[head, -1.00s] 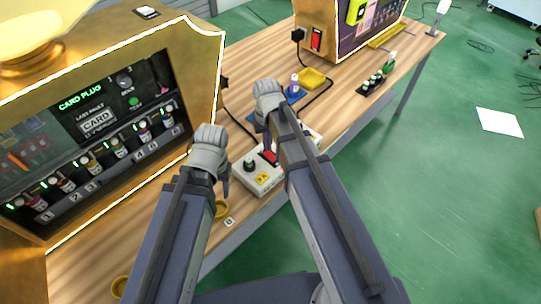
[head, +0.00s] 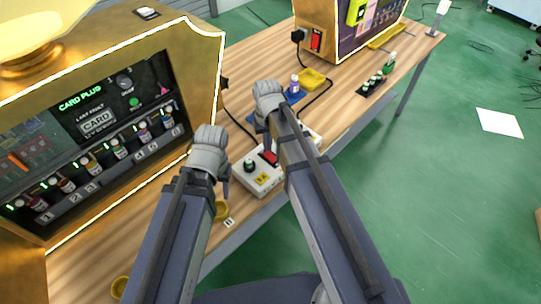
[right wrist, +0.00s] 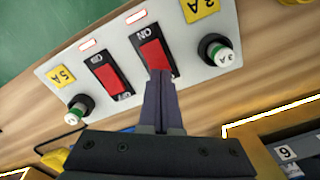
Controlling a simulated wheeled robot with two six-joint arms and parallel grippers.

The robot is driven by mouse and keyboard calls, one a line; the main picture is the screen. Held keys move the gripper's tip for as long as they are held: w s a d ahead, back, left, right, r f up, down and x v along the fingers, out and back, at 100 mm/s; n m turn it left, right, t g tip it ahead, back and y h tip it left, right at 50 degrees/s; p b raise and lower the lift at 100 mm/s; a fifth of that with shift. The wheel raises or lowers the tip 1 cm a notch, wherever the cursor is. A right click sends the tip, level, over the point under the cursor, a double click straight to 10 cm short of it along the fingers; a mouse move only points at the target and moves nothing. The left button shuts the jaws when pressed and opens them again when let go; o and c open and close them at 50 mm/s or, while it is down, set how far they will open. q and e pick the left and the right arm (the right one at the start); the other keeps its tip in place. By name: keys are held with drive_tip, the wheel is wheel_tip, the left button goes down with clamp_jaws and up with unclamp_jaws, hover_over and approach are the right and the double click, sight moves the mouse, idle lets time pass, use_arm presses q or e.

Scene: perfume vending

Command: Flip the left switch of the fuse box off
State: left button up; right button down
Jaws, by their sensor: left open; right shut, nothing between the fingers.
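The fuse box (head: 256,183) is a pale box on the wooden table with red rocker switches and round fuse knobs. In the right wrist view its face (right wrist: 215,85) appears turned round, with the 3A side at right. The 3A switch (right wrist: 150,55), on the left in the head view (head: 270,158), has my right gripper's shut fingertips (right wrist: 160,75) at its lower end; contact is unclear. The other switch (right wrist: 112,77) is beside it, hidden by my arm in the head view. My right gripper (head: 267,140) is empty. My left gripper (head: 225,188) is open beside the box's left end.
A gold vending cabinet (head: 205,100) with a bottle display stands at left, and another cabinet (head: 315,38) at the back. A yellow tray (head: 313,78), a purple bottle (head: 294,84) and several small bottles (head: 374,82) stand beyond the box. Cables cross the table.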

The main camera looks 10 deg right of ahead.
sight(268, 154)
use_arm(q)
drive_tip(key=shift+f+b, duration=0.9)
use_arm(e)
drive_tip(key=shift+f, duration=0.9)
use_arm(q)
drive_tip(key=shift+r, duration=0.1)
use_arm(e)
drive_tip(key=shift+r, duration=0.1)
wheel_tip(268, 154, up, 7)
drive_tip(key=p, duration=0.7)
use_arm(q)
wheel_tip(268, 154, up, 7)
use_arm(e)
drive_tip(key=s+a+n+h, duration=0.1)
drive_tip(key=s+a+n, duration=0.2)
drive_tip(key=s, duration=1)
drive_tip(key=shift+s+a, duration=0.4)
drive_tip(key=shift+a, duration=0.85)
use_arm(q)
drive_tip(key=shift+a, duration=0.1)
use_arm(e)
drive_tip(key=shift+a, duration=0.1)
